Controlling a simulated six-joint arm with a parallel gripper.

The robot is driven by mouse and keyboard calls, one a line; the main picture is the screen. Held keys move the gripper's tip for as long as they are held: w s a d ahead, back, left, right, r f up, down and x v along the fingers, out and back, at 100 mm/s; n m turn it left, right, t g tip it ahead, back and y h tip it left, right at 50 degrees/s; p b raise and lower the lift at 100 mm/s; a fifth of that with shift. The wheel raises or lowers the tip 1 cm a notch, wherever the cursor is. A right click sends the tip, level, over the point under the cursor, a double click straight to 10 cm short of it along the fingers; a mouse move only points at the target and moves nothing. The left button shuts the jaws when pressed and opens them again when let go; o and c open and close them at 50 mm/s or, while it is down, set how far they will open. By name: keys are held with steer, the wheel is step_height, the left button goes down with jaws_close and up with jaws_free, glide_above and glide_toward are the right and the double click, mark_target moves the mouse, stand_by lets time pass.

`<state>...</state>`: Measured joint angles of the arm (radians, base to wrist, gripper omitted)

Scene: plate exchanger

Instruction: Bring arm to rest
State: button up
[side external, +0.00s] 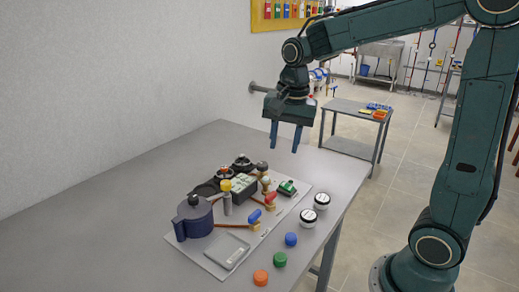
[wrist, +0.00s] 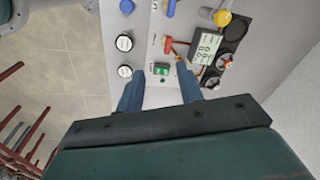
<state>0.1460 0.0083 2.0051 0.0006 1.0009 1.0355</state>
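My gripper (side external: 285,136) hangs from the dark green arm above the far right part of the table, pointing down. Its two blue fingers are spread apart with nothing between them. In the wrist view the open gripper (wrist: 158,90) shows both fingers over the table. A green part (wrist: 161,69) on the board appears between the fingertips in that view, well below them. In the side external view the fingers are clear of everything on the table.
The board (side external: 215,266) holds a dark blue pot (side external: 193,220), a grey meter (side external: 244,187) and red and blue valve handles. Two white-rimmed jars (side external: 315,208) and blue, green and orange caps (side external: 261,277) stand along the table's right edge. A wall is at the left.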

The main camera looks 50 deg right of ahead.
steer(key=s+a+r+n+t, duration=0.1)
steer(key=s+a+n+t, duration=0.1)
steer(key=s+n, duration=0.4)
steer(key=s+a+r+n+t, duration=0.1)
steer(key=s+a+n+t, duration=0.1)
steer(key=s+n, duration=0.5)
steer(key=s+a, duration=0.1)
steer(key=s, duration=0.3)
steer(key=shift+r+n, duration=0.2)
steer(key=shift+n, duration=0.1)
stand_by(0.4)
